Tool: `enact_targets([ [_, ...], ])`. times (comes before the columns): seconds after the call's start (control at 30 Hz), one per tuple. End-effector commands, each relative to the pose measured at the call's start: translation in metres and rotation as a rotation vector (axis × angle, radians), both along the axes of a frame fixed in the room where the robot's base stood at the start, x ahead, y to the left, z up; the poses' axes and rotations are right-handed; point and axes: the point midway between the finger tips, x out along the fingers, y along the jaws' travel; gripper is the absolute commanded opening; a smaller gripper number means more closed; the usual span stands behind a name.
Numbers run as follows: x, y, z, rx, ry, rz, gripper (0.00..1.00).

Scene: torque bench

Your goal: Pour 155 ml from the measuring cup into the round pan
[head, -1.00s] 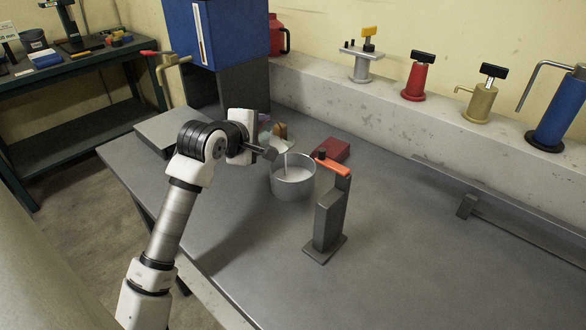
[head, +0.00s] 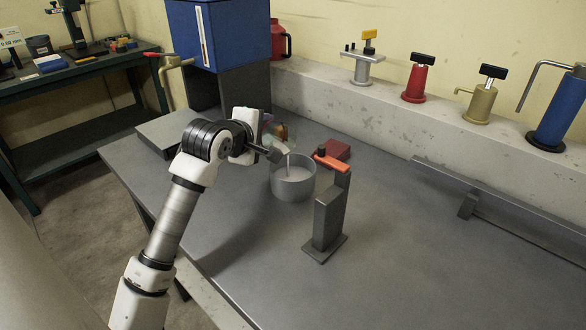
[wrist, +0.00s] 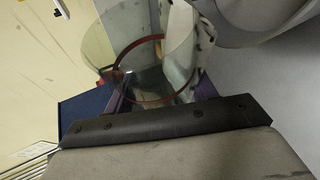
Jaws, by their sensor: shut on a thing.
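The round pan (head: 293,190) stands upright on the grey bench and holds pale liquid. My gripper (head: 270,150) is above and left of the pan's rim, shut on the measuring cup (head: 279,138). The cup is clear and tilted, partly hidden by my gripper in the head view. A thin pale stream runs from it down into the pan. In the wrist view the see-through cup (wrist: 125,62) shows a red ring line and pale liquid along one side. The amount in it cannot be read. Part of the pan (wrist: 262,22) shows at the top right.
A dark grey post with an orange-red lever (head: 332,163) stands close to the pan's right. A blue box (head: 225,38) stands at the back left. Several tools line the back ledge (head: 400,120). The bench's right side is mostly clear.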

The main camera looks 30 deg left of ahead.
Motion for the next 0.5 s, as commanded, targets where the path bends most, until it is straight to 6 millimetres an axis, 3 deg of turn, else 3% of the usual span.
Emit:
enact_targets([
  [0.5, 0.0042, -0.0003, 0.0019, 0.034, -0.006, -0.004, 0.25],
])
